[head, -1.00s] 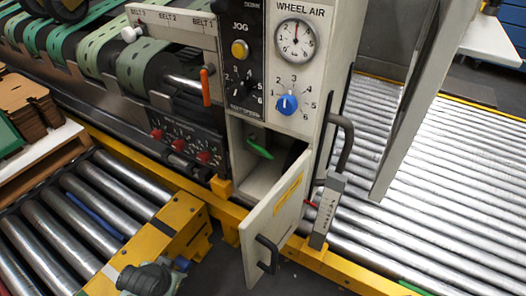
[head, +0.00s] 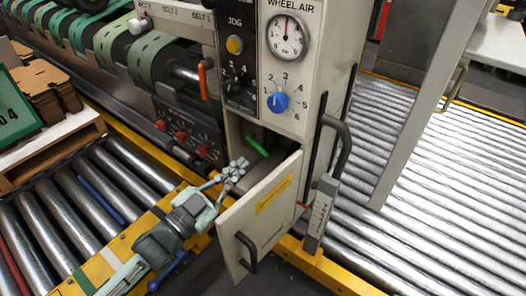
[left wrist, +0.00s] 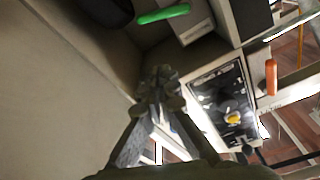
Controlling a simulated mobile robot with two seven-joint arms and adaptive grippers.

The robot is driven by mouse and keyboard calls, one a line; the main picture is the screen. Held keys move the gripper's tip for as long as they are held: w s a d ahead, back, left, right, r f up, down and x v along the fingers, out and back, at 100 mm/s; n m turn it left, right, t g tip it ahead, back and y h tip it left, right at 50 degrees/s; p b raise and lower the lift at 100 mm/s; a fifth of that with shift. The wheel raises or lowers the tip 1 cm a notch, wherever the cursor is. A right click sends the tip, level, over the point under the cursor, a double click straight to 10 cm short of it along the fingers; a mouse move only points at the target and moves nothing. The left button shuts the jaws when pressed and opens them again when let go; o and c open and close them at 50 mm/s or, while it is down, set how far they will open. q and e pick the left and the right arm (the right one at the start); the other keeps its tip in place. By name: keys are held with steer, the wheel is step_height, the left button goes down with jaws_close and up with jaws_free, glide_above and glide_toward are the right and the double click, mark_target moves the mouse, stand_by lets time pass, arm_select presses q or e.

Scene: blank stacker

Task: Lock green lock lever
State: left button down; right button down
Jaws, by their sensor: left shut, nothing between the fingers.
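The green lock lever (head: 257,146) sits inside an open compartment low in the grey control cabinet. It also shows at the top of the left wrist view (left wrist: 163,15), lying nearly level there. My left gripper (head: 236,170) is shut and empty at the compartment's opening, a little left of and below the lever, apart from it. In the left wrist view its closed fingertips (left wrist: 160,88) lie below the lever. The compartment door (head: 262,215) stands open toward me, to the right of my gripper. My right gripper is not in view.
The open door has a black handle (head: 247,252). A curved dark handle (head: 338,145) stands on the cabinet's right side. An orange lever (head: 203,81) and red knobs (head: 181,137) are to the left. Roller conveyors (head: 95,190) flank the cabinet, with a yellow rail (head: 135,235) in front.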

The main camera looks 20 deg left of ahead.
mark_target(260, 151)
arm_select(q)
steer(key=shift+w, duration=0.1)
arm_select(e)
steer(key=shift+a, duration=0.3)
